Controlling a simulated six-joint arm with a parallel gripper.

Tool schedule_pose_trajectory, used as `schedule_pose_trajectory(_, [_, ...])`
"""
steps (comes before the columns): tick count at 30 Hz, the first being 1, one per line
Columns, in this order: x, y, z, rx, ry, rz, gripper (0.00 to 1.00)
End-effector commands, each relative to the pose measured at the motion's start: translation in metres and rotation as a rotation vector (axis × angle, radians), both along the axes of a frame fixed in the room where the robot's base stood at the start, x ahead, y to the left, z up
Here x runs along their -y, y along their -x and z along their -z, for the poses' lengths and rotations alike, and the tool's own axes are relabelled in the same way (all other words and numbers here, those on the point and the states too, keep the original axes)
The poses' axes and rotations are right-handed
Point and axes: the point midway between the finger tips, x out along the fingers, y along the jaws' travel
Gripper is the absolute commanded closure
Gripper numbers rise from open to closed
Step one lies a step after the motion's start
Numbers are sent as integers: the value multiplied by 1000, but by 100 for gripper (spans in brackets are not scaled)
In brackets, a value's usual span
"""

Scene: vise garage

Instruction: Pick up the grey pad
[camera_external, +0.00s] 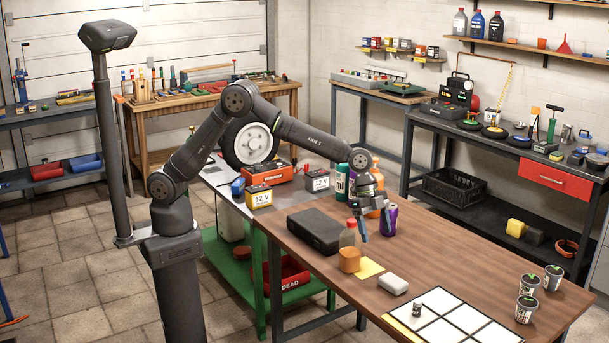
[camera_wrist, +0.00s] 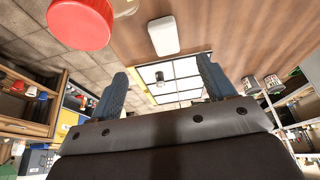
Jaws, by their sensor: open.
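A pale grey, rounded pad (camera_external: 393,284) lies on the wooden table, left of the white-squared board. It also shows in the wrist view as a pale block (camera_wrist: 163,35) at top centre. My gripper (camera_external: 372,226) is above the table, behind the pad and apart from it. In the wrist view its two blue-grey fingers (camera_wrist: 162,82) are spread wide with nothing held between them. The pad lies beyond the fingertips, and its visible faces are unobstructed.
A red-capped bottle (camera_external: 350,236) and an orange-brown block (camera_external: 349,260) stand close to my gripper. A purple can (camera_external: 389,219) and a black case (camera_external: 315,231) are nearby. Cups (camera_external: 525,309) stand at right.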

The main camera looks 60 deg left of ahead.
Motion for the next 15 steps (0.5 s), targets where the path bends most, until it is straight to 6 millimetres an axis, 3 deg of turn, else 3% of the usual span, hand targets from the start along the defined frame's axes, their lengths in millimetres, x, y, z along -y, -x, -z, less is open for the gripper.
schedule_pose_trajectory(9, [27, -1, 66, -3, -3, 0, 25])
schedule_pose_trajectory(15, [37, -2, 88, -2, -1, 1, 25])
